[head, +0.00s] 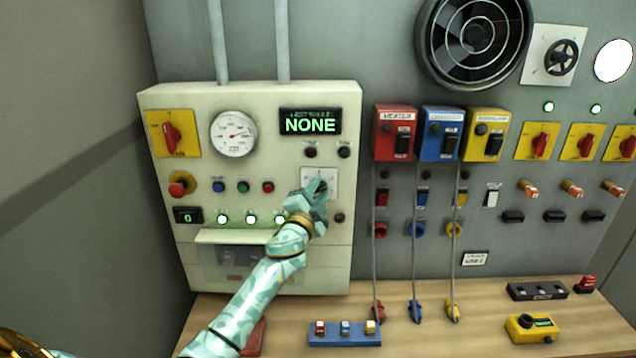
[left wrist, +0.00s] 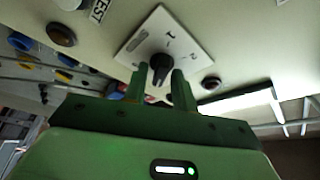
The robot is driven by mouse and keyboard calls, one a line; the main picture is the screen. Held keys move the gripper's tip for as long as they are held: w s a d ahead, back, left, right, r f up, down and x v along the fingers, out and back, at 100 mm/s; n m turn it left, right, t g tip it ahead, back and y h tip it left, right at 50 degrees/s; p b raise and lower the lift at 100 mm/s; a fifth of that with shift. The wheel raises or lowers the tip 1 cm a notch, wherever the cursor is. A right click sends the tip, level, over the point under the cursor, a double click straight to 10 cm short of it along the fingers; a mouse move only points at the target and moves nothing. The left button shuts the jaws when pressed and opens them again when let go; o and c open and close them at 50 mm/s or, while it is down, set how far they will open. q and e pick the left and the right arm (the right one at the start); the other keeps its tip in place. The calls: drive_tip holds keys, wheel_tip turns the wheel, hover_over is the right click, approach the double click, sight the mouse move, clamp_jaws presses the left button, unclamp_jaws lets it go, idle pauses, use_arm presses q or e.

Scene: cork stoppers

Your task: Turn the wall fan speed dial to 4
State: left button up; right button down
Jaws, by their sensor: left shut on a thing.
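A small black dial (left wrist: 160,64) sits on a white square plate (left wrist: 186,40) with printed marks, of which a 1 and a 2 can be made out. In the head view the same white plate (head: 331,176) is on the right part of the cream control panel (head: 215,277), mostly covered by my gripper. My left gripper (head: 322,187) is shut on the dial, with one finger on each side of it in the left wrist view (left wrist: 158,84). The dial's exact setting cannot be read. The wall fan (head: 474,40) is at the top right. My right gripper is out of view.
The panel's display (head: 310,122) reads NONE. A round gauge (head: 233,134), a red rotary switch (head: 171,133), a red mushroom button (head: 181,184) and small buttons surround the dial. Red, blue and yellow switch boxes (head: 442,132) stand to its right. A wooden bench (head: 285,312) lies below.

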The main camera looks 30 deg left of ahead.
use_arm(q)
drive_tip(key=o, duration=0.7)
drive_tip(key=shift+f, duration=0.1)
drive_tip(key=shift+b+v, duration=0.85)
drive_tip(key=shift+v, duration=7.3)
